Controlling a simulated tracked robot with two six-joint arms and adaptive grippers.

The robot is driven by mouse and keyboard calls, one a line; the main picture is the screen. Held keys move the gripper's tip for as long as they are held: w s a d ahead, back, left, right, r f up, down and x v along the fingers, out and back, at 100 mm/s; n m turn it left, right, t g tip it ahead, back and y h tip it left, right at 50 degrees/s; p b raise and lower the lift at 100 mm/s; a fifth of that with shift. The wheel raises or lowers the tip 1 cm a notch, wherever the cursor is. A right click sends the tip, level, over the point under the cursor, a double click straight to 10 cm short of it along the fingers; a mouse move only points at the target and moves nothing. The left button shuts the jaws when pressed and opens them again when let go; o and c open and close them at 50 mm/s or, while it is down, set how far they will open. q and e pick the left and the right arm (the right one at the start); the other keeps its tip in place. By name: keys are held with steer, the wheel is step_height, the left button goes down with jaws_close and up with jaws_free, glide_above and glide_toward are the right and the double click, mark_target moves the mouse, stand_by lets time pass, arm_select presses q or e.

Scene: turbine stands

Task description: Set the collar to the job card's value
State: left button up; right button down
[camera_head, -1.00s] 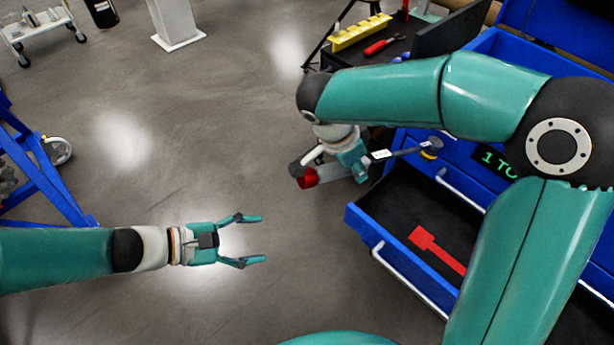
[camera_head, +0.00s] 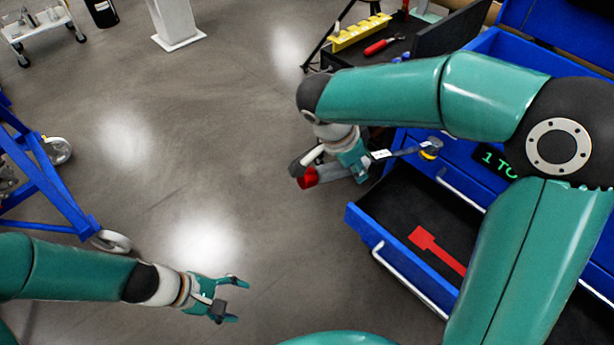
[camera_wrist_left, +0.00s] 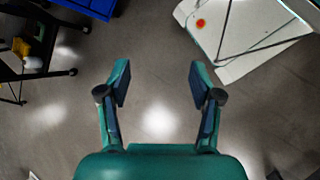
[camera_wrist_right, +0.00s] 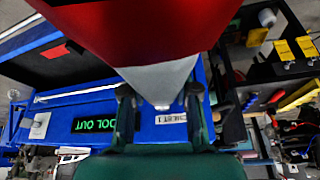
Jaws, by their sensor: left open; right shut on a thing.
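My right gripper (camera_head: 356,162) is shut on a wrench-like tool and holds it beside the open drawer. The tool has a red grip end (camera_head: 308,178), a bar with a white label (camera_head: 382,154), and a dark head with yellow (camera_head: 432,148). In the right wrist view, the red grip (camera_wrist_right: 150,25) and a pale grey part (camera_wrist_right: 160,80) loom close between my fingers. My left gripper (camera_head: 238,300) is open and empty over the floor, well apart from the tool. I cannot make out the collar's marks or a job card.
A blue cabinet's drawer (camera_head: 385,255) is open, with a red tool shape (camera_head: 436,249) on its dark bottom. A black cart (camera_head: 395,45) bears a yellow block and red pliers. A blue wheeled stand (camera_head: 45,180) stands left. Middle floor is clear.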

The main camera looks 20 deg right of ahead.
arm_select(q)
steer(key=shift+s+a+f, duration=0.2)
steer(key=shift+a+f, duration=0.15)
steer(key=shift+f, duration=0.1)
steer(key=n+t+h, duration=0.3)
steer(key=n+h, duration=0.1)
steer(key=h, duration=0.5)
glide_toward(300, 182)
steer(key=x, duration=0.2)
steer(key=shift+x, duration=3.3)
steer(key=shift+s, duration=0.1)
